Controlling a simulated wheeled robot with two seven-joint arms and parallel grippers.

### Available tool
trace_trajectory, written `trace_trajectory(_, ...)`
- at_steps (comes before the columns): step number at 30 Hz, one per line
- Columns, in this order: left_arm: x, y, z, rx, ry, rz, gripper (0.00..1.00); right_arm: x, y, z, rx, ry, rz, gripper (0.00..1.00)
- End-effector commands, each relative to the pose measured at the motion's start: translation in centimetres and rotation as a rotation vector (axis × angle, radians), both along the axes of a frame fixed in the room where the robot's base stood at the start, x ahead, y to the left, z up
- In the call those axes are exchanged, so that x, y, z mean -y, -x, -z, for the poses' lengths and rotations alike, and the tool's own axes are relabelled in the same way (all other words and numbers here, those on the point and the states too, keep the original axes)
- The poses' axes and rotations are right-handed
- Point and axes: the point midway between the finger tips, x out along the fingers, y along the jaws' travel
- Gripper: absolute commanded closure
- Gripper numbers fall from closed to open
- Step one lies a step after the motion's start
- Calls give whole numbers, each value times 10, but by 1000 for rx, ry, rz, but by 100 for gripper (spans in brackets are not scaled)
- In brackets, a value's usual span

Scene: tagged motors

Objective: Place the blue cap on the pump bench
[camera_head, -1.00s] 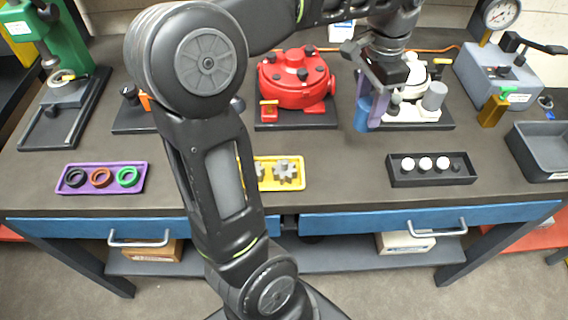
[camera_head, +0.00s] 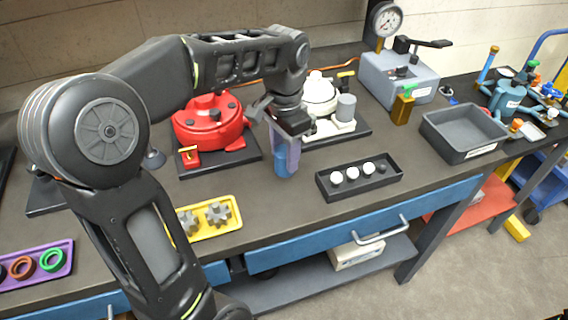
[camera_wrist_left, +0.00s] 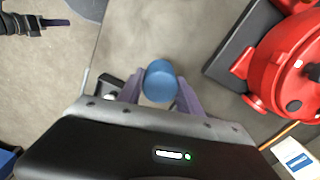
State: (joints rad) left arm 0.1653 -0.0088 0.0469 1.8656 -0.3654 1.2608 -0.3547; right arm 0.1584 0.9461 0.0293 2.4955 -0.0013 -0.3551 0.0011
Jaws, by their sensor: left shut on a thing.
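My left gripper (camera_head: 286,150) is shut on the blue cap (camera_head: 283,163) and holds it above the dark workbench, between the red pump and the black tray. In the left wrist view the cap (camera_wrist_left: 160,82) sits between the two purple fingers, its round blue end in sight. At the far right stands a blue pump assembly (camera_head: 508,98) with coloured valve handles; I cannot tell for sure whether this is the pump bench. The left gripper is well to the left of it. My right gripper does not clearly show.
A red pump (camera_head: 208,122) and a white pump (camera_head: 318,92) stand behind. A black tray (camera_head: 322,186) with white pieces lies in front. A grey bin (camera_head: 448,150) and a grey gauge unit (camera_head: 385,82) stand between the gripper and the blue assembly.

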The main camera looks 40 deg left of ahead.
Motion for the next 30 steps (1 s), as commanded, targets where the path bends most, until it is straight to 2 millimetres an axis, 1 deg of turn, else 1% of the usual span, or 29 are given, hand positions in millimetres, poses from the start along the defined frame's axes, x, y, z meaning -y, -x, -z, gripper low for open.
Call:
trace_trajectory(6,0,1,27,-4,1,1,97,0,0,-1,0,0,0,64)
trace_trajectory(9,0,1,36,-2,0,0,97,0,0,-1,0,0,0,64)
trace_trajectory(17,0,0,37,-1,1,0,97,0,0,-1,0,0,0,64)
trace_trajectory(21,0,1,41,-1,1,0,97,0,0,2,0,0,0,64)
trace_trajectory(22,0,0,40,-1,1,0,56,0,0,1,0,0,0,64)
trace_trajectory(29,0,1,40,-1,1,0,37,0,0,1,0,0,0,64)
trace_trajectory(30,0,1,40,-1,1,0,36,0,0,1,0,0,0,64)
